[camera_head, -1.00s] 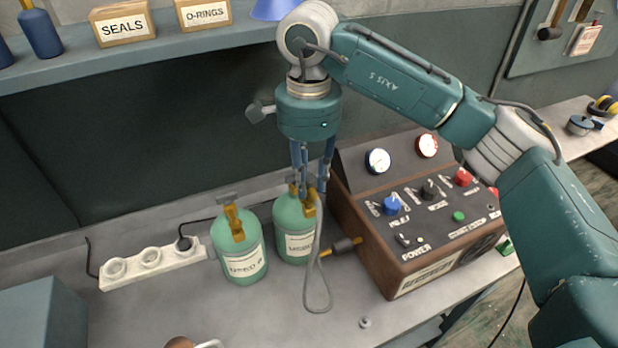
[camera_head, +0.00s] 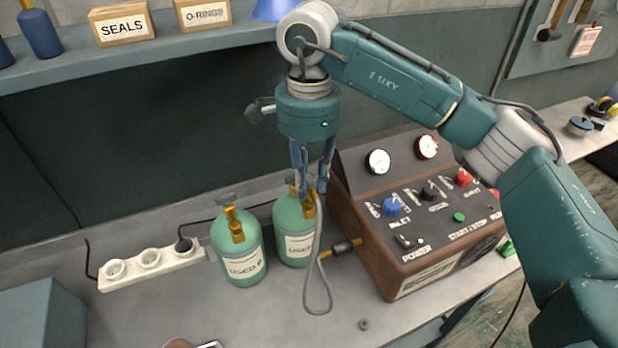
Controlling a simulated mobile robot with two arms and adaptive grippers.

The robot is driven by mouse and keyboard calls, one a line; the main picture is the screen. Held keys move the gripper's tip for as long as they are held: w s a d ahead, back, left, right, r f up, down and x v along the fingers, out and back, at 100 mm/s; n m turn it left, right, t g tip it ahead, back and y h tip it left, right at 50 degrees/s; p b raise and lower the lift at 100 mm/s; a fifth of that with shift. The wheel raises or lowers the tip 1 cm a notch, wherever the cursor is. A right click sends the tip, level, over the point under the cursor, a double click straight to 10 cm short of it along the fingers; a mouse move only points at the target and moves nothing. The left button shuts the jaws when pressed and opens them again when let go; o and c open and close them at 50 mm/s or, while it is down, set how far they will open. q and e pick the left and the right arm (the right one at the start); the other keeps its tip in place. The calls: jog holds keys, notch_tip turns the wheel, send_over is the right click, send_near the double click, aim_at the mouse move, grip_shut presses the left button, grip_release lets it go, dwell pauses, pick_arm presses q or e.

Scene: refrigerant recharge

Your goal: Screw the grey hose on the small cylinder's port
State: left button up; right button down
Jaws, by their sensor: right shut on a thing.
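My right gripper (camera_head: 312,188) points down over the right-hand green cylinder (camera_head: 296,243), its fingers at the brass valve. It is shut at the upper end of the grey hose (camera_head: 318,262). The hose hangs in front of that cylinder, loops down near the bench and runs up to the brass fitting on the machine's side. The fingers partly hide the valve and port, so I cannot tell how far the hose end sits on the port. Another green cylinder (camera_head: 240,262) with a brass valve stands to the left. Both carry labels reading "USED". My left gripper is not in view.
The brown recharge machine (camera_head: 350,220) with gauges and knobs stands right of the cylinders. A white power strip (camera_head: 152,262) lies at left. A small metal part (camera_head: 364,324) lies on the bench (camera_head: 270,318). A shelf (camera_head: 60,70) overhangs the back.

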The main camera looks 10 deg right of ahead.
jog(key=shift+f+b, duration=1)
jog(key=shift+f, duration=0.05)
dwell(0.9)
jog(key=shift+m+b, duration=0.35)
jog(key=shift+m, duration=1.45)
jog(key=shift+f+m+b, duration=0.1)
jog(key=shift+m+b, duration=0.2)
jog(key=shift+m, duration=1.5)
